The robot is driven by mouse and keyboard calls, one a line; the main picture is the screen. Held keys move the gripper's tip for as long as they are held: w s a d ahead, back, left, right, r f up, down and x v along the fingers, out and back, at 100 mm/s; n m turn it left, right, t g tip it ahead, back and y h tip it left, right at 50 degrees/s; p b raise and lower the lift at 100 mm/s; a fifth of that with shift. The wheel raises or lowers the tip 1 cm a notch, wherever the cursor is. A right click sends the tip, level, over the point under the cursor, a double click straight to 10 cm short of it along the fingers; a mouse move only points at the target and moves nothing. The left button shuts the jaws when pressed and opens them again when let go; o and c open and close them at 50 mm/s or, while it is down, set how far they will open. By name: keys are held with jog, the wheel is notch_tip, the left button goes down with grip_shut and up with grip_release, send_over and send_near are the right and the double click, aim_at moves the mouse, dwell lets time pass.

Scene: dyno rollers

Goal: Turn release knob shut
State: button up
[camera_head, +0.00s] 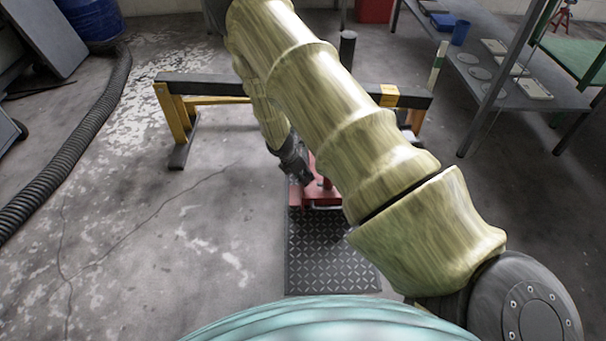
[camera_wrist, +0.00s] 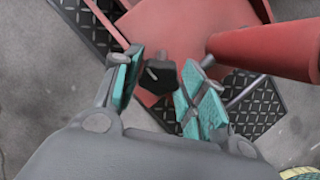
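The release knob is a small black lobed knob (camera_wrist: 158,78) on the red jack (camera_wrist: 185,25) in the wrist view. My gripper (camera_wrist: 164,68) is open, with one teal-padded finger on each side of the knob. A gap shows on the left side. The right pad looks close to the knob, and I cannot tell whether it touches. In the head view my gripper (camera_head: 296,162) is at the red jack (camera_head: 318,195), which is partly behind my arm. The knob is hidden there.
A red cylinder (camera_wrist: 265,50) rises close beside the right finger. The jack stands on a dark tread-plate mat (camera_head: 325,265). Behind is a low black beam (camera_head: 205,87) on yellow legs. A metal bench (camera_head: 470,60) stands at right, and a ribbed hose (camera_head: 75,140) lies at left.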

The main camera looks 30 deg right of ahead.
jog(key=shift+p, duration=0.35)
jog(key=m+p, duration=0.2)
jog(key=shift+s+r+m+t, duration=0.1)
jog(key=shift+s+m+t, duration=0.1)
jog(key=shift+m+t, duration=0.1)
jog(key=m+t+p, duration=0.1)
jog(key=m+p, duration=0.1)
jog(key=m, duration=0.3)
jog(key=shift+s+h, duration=0.1)
jog(key=shift+h, duration=0.2)
jog(key=shift+f, duration=0.2)
jog(key=o, duration=1.1)
jog(key=shift+c, duration=0.2)
